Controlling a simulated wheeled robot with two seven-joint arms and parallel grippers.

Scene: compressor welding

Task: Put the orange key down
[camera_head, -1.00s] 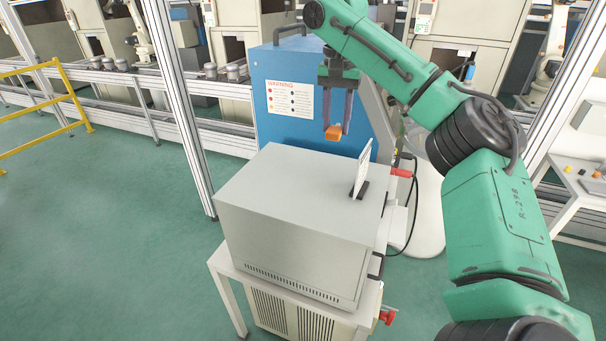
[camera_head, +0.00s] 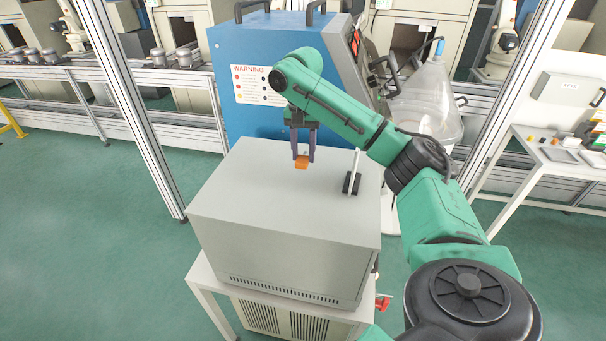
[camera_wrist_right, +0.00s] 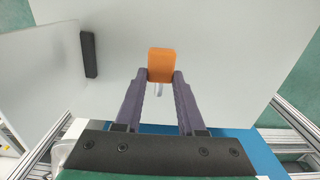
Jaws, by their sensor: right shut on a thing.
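The orange key (camera_head: 301,164) is between the fingertips of my right gripper (camera_head: 302,155), low over the top of the grey box (camera_head: 290,205). In the right wrist view the orange key (camera_wrist_right: 161,63) sits between the two dark fingers of the gripper (camera_wrist_right: 161,78), with a short pale shaft showing beneath its orange head. The gripper is shut on it. I cannot tell whether the key touches the box top. My left gripper is not in view.
A black holder (camera_head: 351,184) with a thin upright plate stands on the box to the right of the key. The blue machine (camera_head: 240,110) with a warning sign stands behind. The front and left of the box top are clear.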

